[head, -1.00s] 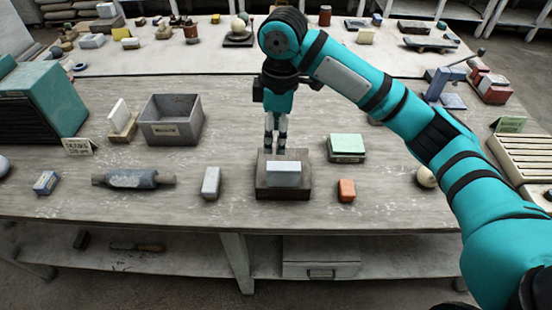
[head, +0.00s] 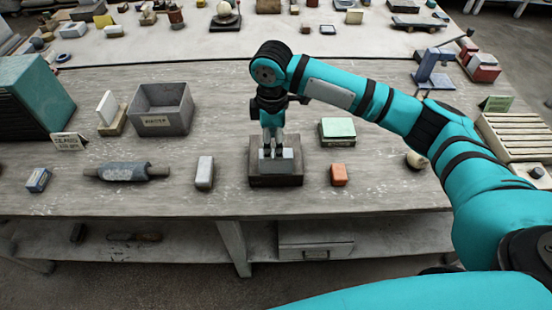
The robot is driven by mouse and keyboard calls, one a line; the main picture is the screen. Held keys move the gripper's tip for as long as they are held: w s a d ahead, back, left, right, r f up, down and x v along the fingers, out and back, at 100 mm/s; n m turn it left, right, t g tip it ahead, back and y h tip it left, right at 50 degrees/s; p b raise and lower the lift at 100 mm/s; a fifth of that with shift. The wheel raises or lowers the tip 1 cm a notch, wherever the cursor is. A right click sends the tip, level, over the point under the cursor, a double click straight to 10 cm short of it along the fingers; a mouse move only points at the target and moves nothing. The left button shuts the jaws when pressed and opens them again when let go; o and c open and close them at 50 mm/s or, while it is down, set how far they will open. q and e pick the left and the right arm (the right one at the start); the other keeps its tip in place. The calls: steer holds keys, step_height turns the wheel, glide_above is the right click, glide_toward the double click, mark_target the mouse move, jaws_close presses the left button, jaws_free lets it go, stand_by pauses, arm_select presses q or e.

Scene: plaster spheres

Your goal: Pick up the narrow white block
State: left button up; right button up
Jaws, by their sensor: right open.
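A narrow white block (head: 277,168) lies on a dark, low stone slab (head: 262,181) near the middle front of the table. My right gripper (head: 272,153) points down right over this block, with its fingertips at the block's top and far side. Its fingers are open. The fingers hide part of the block, and I cannot tell whether they straddle it or stay just above it. Another pale block (head: 204,172) stands on the table to the left of the slab. My left gripper is not in view.
An orange block (head: 338,175) and a green-topped block (head: 337,131) sit right of the slab. A grey bin (head: 162,119), a thin white slab (head: 107,108) on a tan base and a grey roller (head: 125,172) are left. Bare tabletop surrounds the dark slab.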

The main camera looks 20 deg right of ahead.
steer(key=shift+d+f, duration=0.1)
steer(key=shift+f, duration=0.3)
steer(key=f, duration=0.1)
steer(key=f+p, duration=0.1)
steer(key=f, duration=0.1)
steer(key=shift+s+d+f+p, duration=0.25)
steer(key=shift+s+f+p, duration=0.05)
steer(key=shift+f, duration=0.4)
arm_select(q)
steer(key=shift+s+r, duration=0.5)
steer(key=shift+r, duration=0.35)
arm_select(e)
jaws_close()
steer(key=shift+w+r, duration=0.1)
